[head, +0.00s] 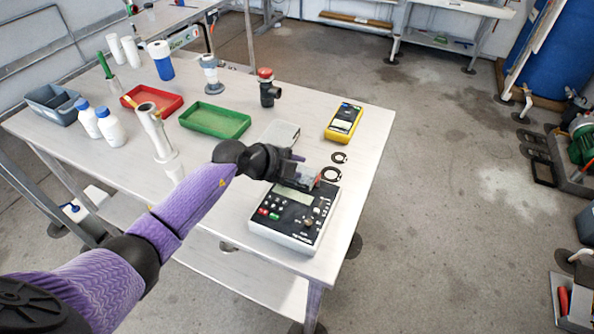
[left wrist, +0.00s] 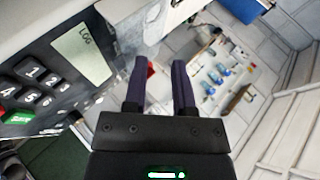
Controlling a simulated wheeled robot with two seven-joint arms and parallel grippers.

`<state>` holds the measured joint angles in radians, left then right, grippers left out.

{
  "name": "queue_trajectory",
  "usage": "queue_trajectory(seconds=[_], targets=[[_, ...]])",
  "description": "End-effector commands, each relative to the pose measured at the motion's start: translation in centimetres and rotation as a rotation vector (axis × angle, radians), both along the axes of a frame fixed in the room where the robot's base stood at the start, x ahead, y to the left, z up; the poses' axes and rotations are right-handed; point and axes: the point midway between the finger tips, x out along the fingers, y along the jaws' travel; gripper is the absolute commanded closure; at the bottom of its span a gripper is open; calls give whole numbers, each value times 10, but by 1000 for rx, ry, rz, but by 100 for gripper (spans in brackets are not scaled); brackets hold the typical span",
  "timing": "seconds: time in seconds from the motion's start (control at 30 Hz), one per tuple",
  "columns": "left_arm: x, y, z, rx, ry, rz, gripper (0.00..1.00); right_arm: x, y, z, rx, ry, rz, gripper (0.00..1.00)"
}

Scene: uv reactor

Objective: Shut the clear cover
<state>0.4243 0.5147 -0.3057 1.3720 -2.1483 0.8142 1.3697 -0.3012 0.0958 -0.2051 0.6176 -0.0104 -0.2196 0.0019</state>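A control box (head: 293,215) with a small screen, coloured buttons and a knob sits at the table's near right corner. Its keypad and lit screen (left wrist: 82,50) fill the left of the left wrist view. A small see-through piece with a red edge, which looks like the clear cover (head: 306,181), stands up at the box's far edge, partly hidden by my left gripper (head: 304,168). My left gripper is just above that far edge. In the left wrist view its two fingers (left wrist: 160,85) are apart with nothing clearly between them. I cannot tell whether it touches the cover. My right gripper is not in view.
Two black rings (head: 331,173) and a yellow meter (head: 344,122) lie to the right of the gripper. A green tray (head: 215,120), a red tray (head: 152,100) and a pale upright fitting (head: 155,132) stand to the left.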

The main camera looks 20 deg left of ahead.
Motion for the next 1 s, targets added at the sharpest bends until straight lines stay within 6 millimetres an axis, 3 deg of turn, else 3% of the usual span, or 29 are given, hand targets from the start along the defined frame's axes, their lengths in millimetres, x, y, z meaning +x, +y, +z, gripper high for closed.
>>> queue_trajectory(seconds=[0.03,0.27,0.3,0.4,1.0], targets=[[-1,-4,-7,-1,10,-4,60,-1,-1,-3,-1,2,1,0],[-1,-3,-9,3,15,-3,60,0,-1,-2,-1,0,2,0],[-1,-3,-9,3,15,-3,80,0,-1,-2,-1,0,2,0],[-1,-3,-9,3,15,-3,100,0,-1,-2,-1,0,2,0],[-2,-6,-9,-4,16,-8,100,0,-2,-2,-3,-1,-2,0]])
